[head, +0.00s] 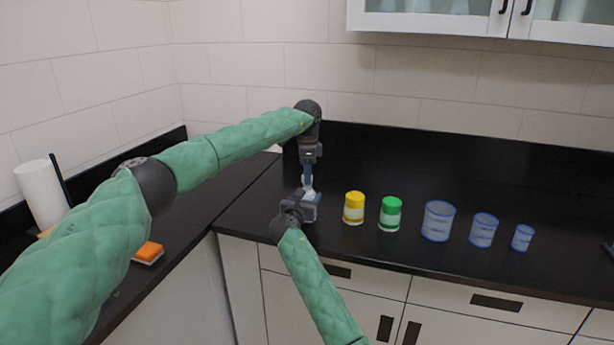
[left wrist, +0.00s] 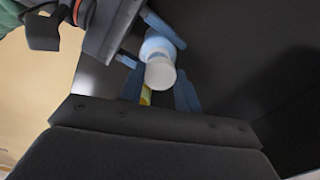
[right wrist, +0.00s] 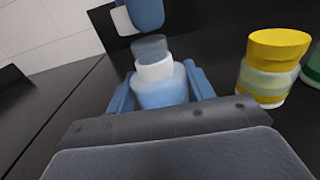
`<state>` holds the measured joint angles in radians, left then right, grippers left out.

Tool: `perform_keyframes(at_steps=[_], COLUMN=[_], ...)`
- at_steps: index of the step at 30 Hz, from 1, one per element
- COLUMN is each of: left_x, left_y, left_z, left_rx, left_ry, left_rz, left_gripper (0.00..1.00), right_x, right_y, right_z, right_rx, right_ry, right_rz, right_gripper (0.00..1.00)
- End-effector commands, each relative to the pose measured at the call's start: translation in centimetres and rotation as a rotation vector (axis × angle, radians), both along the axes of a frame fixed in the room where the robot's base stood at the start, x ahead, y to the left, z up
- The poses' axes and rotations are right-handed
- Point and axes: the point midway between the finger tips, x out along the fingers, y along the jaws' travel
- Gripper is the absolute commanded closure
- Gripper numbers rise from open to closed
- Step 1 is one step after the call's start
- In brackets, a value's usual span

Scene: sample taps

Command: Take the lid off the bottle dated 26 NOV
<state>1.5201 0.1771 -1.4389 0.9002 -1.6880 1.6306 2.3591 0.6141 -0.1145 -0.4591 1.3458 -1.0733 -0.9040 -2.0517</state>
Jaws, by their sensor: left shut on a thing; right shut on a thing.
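The held bottle (right wrist: 160,90) has a pale blue body, a white band and a grey, glassy top. My right gripper (head: 302,203) is shut around its body, just above the black counter; its blue fingers flank the bottle in the right wrist view (right wrist: 160,88). My left gripper (head: 309,178) points down from above and is shut on a white lid (left wrist: 160,75). In the right wrist view the lid (right wrist: 122,20) shows partly behind a left finger, seemingly just above the bottle's top and apart from it. No date is legible.
A yellow-lidded bottle (head: 353,207) and a green-lidded bottle (head: 390,213) stand just right of my grippers. Several clear blue-rimmed beakers (head: 438,221) stand farther right. An orange sponge (head: 148,253) and paper roll (head: 41,195) are on the left counter. The counter behind the bottles is clear.

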Motion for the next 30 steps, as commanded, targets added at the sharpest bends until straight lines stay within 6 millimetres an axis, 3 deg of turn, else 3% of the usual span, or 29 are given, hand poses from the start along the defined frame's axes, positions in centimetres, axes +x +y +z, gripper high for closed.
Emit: perform_keyframes(at_steps=[12,23,30], left_x=[0.0,0.0,0.0], left_y=[0.0,0.0,0.0], left_z=[0.3,3.7,4.1], left_rx=[0.000,0.000,0.000], left_ry=[0.000,-0.001,0.001], left_rz=[0.000,0.000,0.000], left_gripper=[0.95,0.95,0.95], right_x=[0.0,0.0,0.0], right_y=[0.0,0.0,0.0], right_z=[-0.1,-0.1,-0.1], right_rx=[-0.001,0.000,0.000], right_ry=[0.001,0.001,0.001], right_rz=[-0.001,0.000,0.000], right_gripper=[1.00,1.00,1.00])
